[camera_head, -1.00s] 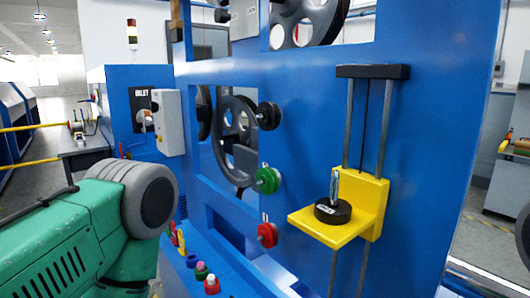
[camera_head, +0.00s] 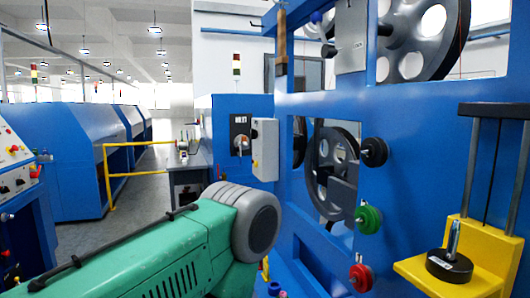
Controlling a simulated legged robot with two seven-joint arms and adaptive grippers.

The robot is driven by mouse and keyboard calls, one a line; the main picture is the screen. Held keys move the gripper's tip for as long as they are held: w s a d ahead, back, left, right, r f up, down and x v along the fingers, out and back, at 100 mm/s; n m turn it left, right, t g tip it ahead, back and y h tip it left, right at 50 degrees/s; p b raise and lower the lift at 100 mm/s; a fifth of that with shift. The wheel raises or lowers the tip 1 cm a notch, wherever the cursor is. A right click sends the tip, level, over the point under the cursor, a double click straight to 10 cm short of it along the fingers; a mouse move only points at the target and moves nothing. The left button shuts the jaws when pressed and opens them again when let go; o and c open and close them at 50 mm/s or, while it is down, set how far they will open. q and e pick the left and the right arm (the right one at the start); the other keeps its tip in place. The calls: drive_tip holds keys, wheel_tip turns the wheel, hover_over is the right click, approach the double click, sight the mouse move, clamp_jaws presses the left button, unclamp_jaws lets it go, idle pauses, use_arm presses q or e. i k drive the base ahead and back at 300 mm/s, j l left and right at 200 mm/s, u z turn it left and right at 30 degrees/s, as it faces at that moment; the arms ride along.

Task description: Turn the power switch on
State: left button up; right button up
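A switch (camera_head: 241,146) with a grey and red-brown knob sits on a dark, labelled plate on the blue cabinet (camera_head: 216,122) near the middle. I cannot tell its setting. A pale grey box (camera_head: 265,150) is fixed just right of it. A thick green arm link of mine with a grey ribbed joint reaches in from the lower left and ends below and in front of the cabinet. Neither of my grippers shows in the picture.
A blue machine frame (camera_head: 415,150) with pulleys fills the right. It carries a green knob (camera_head: 368,218), a red knob (camera_head: 361,277) and a yellow bracket (camera_head: 490,255) with a black weight (camera_head: 449,265). A yellow rail (camera_head: 107,190) borders the open floor on the left.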

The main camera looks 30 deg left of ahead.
sight(254, 134)
drive_tip(key=j+z, duration=0.3)
drive_tip(key=j, duration=1.6)
drive_tip(key=k, duration=0.05)
